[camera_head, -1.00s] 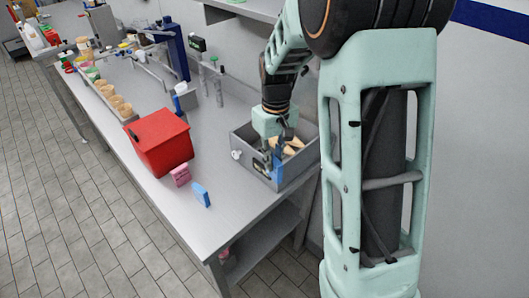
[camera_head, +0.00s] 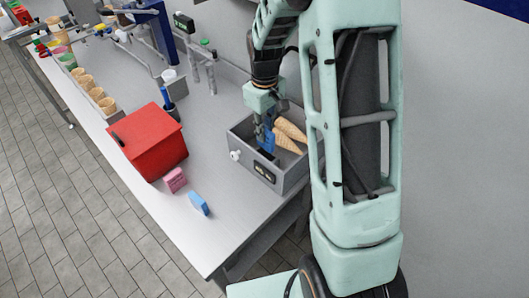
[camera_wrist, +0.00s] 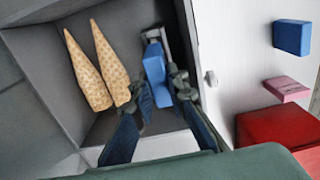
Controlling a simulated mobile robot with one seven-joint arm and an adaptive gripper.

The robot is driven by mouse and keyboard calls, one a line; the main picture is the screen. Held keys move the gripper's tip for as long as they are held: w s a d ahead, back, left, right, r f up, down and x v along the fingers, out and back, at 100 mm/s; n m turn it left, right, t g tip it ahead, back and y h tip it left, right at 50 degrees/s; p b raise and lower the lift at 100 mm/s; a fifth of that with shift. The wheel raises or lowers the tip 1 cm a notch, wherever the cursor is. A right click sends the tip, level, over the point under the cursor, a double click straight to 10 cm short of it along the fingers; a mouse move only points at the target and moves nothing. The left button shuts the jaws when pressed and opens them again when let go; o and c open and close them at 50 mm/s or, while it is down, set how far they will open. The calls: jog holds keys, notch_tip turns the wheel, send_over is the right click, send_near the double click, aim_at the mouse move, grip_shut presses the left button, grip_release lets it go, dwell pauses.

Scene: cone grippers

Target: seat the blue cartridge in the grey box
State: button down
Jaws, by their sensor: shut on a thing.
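The grey box (camera_head: 284,183) is an open bin near the table's front right corner. My gripper (camera_head: 266,140) points down into the box near its front wall. In the wrist view my gripper (camera_wrist: 160,82) has a finger on each side of the blue cartridge (camera_wrist: 154,68) and is shut on it. The cartridge's far end lies close to a dark slotted holder (camera_wrist: 163,38) at the box wall. I cannot tell whether the two touch. The fingers hide part of the cartridge.
Two cones (camera_head: 287,140) lie in the box beside my gripper. A red box (camera_head: 150,143), a pink block (camera_head: 174,180) and a separate blue block (camera_head: 198,203) stand on the table to the left. The front table surface is mostly clear.

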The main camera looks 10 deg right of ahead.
aim_at(265, 147)
notch_tip(265, 147, down, 8)
jog(key=b, duration=0.4)
jog(key=shift+w+r, duration=0.1)
jog(key=shift+r, duration=0.1)
jog(key=shift+s+f+b, duration=0.2)
jog(key=shift+f+b, duration=0.25)
jog(key=c, duration=2.2)
grip_release()
jog(key=o, duration=0.3)
jog(key=shift+f, duration=0.15)
notch_tip(265, 147, up, 13)
jog(key=shift+w+r, duration=0.15)
jog(key=shift+r, duration=0.05)
